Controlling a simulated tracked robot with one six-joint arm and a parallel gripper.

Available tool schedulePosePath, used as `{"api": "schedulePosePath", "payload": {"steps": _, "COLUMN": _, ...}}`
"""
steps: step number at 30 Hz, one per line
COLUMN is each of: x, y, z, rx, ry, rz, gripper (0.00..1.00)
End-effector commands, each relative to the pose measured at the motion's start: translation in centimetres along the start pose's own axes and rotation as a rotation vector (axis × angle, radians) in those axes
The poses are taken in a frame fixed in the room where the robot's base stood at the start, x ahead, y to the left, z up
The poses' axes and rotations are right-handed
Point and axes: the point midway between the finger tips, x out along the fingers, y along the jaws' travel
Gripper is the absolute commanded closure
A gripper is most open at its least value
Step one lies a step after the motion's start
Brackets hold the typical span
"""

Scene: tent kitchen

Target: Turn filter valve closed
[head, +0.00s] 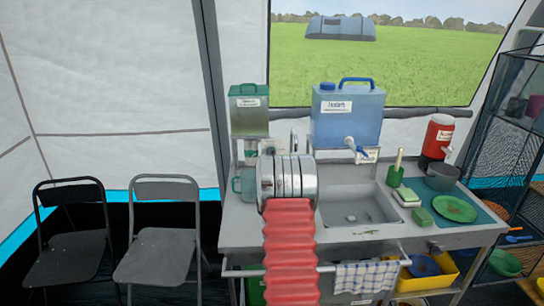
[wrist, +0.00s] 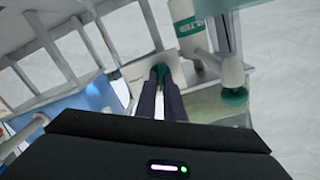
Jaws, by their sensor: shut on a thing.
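In the wrist view, my gripper (wrist: 160,78) has its two dark fingers close together around a small green handle (wrist: 160,69), which looks like the filter valve. Only the tip of the handle shows; the fingers hide the rest, and I cannot tell its angle. A white filter body with a green label (wrist: 188,30) is beside the fingertips, toward the top right. In the head view the filter (head: 251,150) stands under the green-lidded tank (head: 249,112). My silver wrist and red arm cover the gripper and valve there.
A blue water container (head: 347,115) with a tap stands right of the arm, above the sink (head: 358,208). A greenish jug (head: 243,184) is close to my wrist on the left. A green plate (head: 455,208) and a grey bowl (head: 442,177) lie at the counter's right.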

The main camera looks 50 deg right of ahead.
Motion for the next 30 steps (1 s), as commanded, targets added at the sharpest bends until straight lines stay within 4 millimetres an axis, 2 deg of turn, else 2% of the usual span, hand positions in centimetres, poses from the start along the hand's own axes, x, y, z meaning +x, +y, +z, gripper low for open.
{"api": "schedulePosePath", "payload": {"steps": 30, "x": -0.10, "y": 0.56, "z": 0.59, "rx": 0.931, "ry": -0.005, "rz": 0.006, "gripper": 1.00}}
